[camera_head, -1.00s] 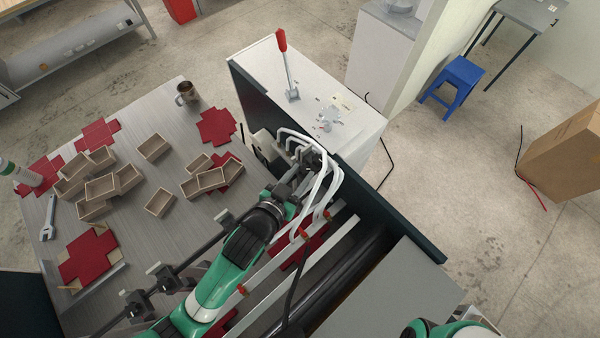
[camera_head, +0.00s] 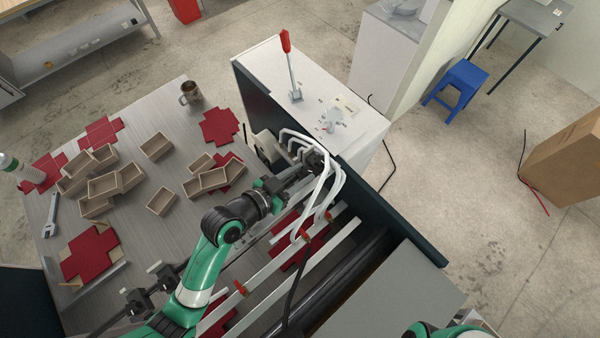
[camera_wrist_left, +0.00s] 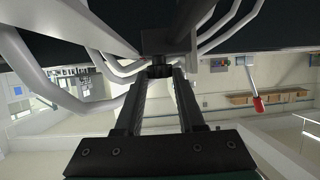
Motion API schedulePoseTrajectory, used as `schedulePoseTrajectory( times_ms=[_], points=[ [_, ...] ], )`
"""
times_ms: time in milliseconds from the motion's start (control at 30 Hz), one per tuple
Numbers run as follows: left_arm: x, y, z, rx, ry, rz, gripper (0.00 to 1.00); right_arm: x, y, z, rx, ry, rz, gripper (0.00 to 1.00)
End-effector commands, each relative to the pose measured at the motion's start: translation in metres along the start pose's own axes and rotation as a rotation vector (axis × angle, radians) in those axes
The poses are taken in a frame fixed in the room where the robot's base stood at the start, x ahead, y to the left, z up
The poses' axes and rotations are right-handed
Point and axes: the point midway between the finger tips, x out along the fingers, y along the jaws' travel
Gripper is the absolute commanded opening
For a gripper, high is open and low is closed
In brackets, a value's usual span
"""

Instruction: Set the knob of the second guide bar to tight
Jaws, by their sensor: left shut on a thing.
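My left gripper (camera_head: 312,162) reaches in from the lower left to the curved white rods (camera_head: 322,185) at the machine's near side. In the left wrist view its two dark fingers (camera_wrist_left: 160,72) close on a small dark knob (camera_wrist_left: 160,69) below a dark block. I cannot tell for certain which guide bar this knob belongs to, or its setting. Pale guide bars (camera_head: 268,272) run diagonally below the arm, with small orange-red parts (camera_head: 240,288) on them. My right gripper is out of view.
A white cabinet (camera_head: 362,133) with a red-handled lever (camera_head: 288,60) stands behind the rods. A table (camera_head: 150,215) at left holds wooden trays (camera_head: 157,146), red cut-outs (camera_head: 220,126), a mug (camera_head: 190,93) and a wrench (camera_head: 51,215). The rods crowd the left gripper.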

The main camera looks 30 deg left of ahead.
Motion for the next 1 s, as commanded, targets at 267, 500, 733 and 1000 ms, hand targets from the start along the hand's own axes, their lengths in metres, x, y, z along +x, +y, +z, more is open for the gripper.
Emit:
schedulePoseTrajectory(
  times_ms=[267, 500, 733, 1000],
  points=[
    [0.0002, 0.0, 0.0015, 0.0, -0.004, -0.001, 0.68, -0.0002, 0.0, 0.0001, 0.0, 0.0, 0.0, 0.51],
    [0.0001, 0.0, 0.0005, 0.0, -0.002, -0.001, 0.68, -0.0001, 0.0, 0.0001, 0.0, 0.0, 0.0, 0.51],
    [0.0002, 0.0004, 0.0004, -0.002, -0.002, -0.005, 0.68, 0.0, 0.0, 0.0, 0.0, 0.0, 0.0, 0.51],
    [0.0013, 0.0051, 0.0013, -0.04, -0.009, -0.101, 0.68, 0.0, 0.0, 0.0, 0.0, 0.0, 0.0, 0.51]
  ],
)
